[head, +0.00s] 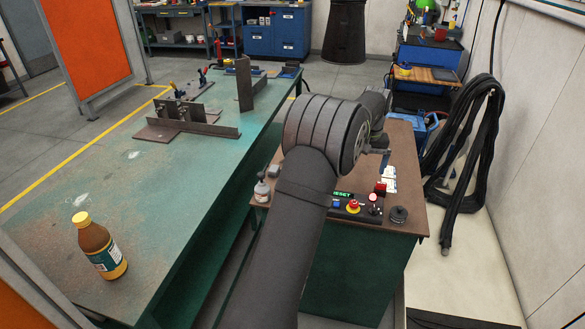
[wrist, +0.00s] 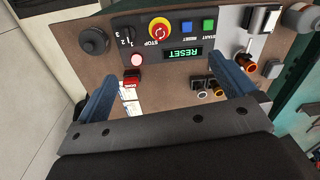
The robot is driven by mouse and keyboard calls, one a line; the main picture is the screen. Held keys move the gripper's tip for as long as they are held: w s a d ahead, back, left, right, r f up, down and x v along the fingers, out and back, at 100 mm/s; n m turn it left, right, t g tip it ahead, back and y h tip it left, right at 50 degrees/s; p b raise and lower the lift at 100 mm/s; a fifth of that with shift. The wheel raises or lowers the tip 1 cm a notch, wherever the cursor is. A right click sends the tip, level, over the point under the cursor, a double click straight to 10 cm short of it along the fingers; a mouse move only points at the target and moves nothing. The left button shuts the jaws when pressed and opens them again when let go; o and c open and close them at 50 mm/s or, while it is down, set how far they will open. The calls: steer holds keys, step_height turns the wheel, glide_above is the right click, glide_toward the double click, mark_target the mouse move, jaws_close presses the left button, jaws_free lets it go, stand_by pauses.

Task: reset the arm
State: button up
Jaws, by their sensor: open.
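A control panel (wrist: 128,30) lies on the brown top of the green cabinet. In the wrist view it carries a blue button (wrist: 183,28) labelled RESET, a green START button (wrist: 208,25) and a red STOP button (wrist: 160,30) in a yellow ring. In the head view my arm hides the fingers and part of the panel.
Red and white tags (wrist: 130,92) lie near the left finger. The green workbench (head: 180,215) bears a brown bottle (head: 101,248) and a steel fixture (head: 190,120). Black hoses (head: 465,150) hang at right.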

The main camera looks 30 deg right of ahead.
steer(key=a+m+t+h, duration=0.2)
steer(key=a+t+h, duration=0.1)
steer(key=a, duration=0.6)
steer(key=x, duration=0.9)
steer(key=shift+s+a, duration=0.2)
steer(key=shift+s, duration=0.15)
steer(key=v, duration=0.9)
steer(key=shift+s+a+r, duration=0.15)
steer(key=shift+a+r, duration=0.15)
steer(key=shift+a, duration=0.05)
steer(key=shift+f, duration=0.1)
steer(key=shift+x, duration=2.35)
steer(key=shift+d, duration=0.15)
